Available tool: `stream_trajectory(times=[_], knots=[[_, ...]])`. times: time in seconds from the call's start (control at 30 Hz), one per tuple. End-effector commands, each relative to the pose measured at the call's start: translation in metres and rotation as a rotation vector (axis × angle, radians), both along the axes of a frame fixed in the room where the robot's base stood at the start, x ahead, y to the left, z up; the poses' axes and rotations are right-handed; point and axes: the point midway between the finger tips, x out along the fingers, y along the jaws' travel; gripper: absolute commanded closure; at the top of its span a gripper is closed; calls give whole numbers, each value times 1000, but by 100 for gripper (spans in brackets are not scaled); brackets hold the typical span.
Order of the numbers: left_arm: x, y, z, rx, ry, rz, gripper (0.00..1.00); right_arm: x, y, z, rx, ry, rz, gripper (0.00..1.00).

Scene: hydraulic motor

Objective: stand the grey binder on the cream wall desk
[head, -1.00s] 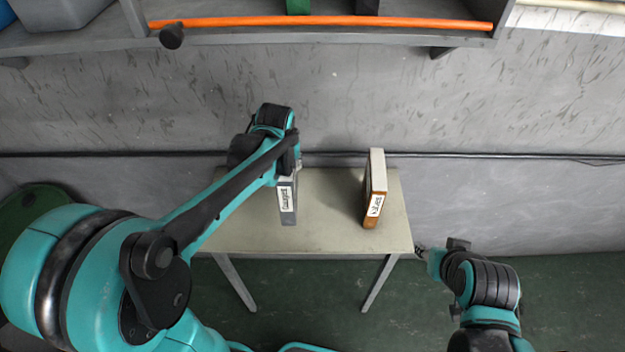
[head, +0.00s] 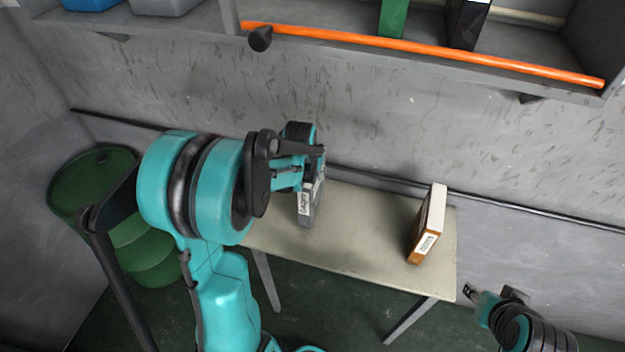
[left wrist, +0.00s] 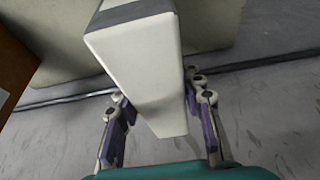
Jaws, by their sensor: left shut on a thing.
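The grey binder (head: 307,207), with a white spine label, is upright at the left part of the cream wall desk (head: 350,240). My left gripper (head: 314,172) is shut on its upper part. In the left wrist view the binder (left wrist: 145,65) runs between the two fingers (left wrist: 163,118), its pale page side showing. Its base appears at the desk top, but I cannot tell whether it touches. My right gripper (head: 471,293) is off the desk's right front corner, too small to show its opening.
A brown and white binder (head: 427,225) stands on the desk's right part. Above is a grey shelf with an orange rail (head: 420,50) and a green binder (head: 393,18). A green drum (head: 92,180) stands left. The desk middle is clear.

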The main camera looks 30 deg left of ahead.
Motion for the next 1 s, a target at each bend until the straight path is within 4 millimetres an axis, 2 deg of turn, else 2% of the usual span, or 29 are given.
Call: stream_trajectory(times=[0.1, 0.23, 0.67, 0.7, 0.73, 0.77, 1.0], knots=[[0, 0, -18, 0, 0, 0, 100, 0, 0, -1, 0, 0, 0, 60], [0, 0, -33, 0, -1, 0, 100, 0, 0, -1, 0, 0, 0, 60], [0, -1, -41, 0, -1, 0, 100, 0, 0, -6, 0, 0, 0, 60], [0, -1, -40, 0, 0, 0, 52, 0, 0, -5, 0, 0, 0, 60], [0, -1, -39, 0, 0, 0, 44, 0, 0, -4, 0, 0, 0, 60], [0, -1, -39, 0, 0, 0, 41, 0, 0, -4, 0, 0, 0, 60], [0, -1, -39, 0, 0, 0, 41, 0, 0, -4, 0, 0, 0, 60]])
